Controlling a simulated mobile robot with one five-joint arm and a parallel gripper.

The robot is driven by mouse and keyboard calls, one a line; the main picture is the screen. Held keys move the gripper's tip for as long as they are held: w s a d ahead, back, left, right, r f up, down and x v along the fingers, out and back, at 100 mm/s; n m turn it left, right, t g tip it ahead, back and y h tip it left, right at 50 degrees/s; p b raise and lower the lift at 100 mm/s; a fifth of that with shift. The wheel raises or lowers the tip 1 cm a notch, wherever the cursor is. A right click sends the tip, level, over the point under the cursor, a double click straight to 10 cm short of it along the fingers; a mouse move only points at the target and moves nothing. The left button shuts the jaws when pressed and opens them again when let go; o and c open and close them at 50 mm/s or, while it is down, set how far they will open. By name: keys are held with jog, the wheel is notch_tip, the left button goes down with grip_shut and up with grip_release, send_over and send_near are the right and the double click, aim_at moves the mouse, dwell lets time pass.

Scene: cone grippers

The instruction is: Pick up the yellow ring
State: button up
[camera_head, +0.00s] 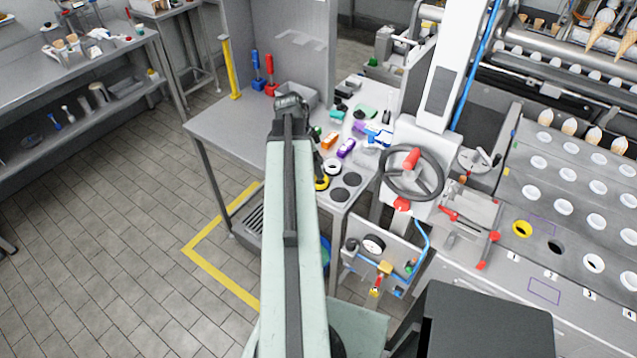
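A yellow ring (515,233) sits around a hole in the grey perforated machine plate (533,208) at the right, near the plate's front left corner. It lies among rows of white rings. My arm reaches forward through the middle of the view, and my gripper (291,103) is at its far end, over the grey workbench. The gripper is far to the left of the yellow ring and apart from it. It is dark and small, and I cannot see whether its fingers are apart. I see nothing clearly held in it.
Between arm and plate stand a black handwheel (441,178), a white column (447,70) and a red-handled fixture (470,213). A yellow and black round item (322,184) lies beside my arm. Small coloured items crowd the bench. The tiled floor at left is clear.

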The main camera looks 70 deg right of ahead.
aim_at(321, 184)
jog(key=b+x, duration=0.7)
jog(key=x, duration=0.1)
jog(key=shift+w+f, duration=0.1)
jog(key=shift+w, duration=0.05)
jog(key=shift+a+r, duration=0.1)
jog(key=shift+r, duration=0.1)
jog(key=c, duration=1.5)
jog(key=shift+c, duration=0.2)
jog(key=shift+r, duration=0.15)
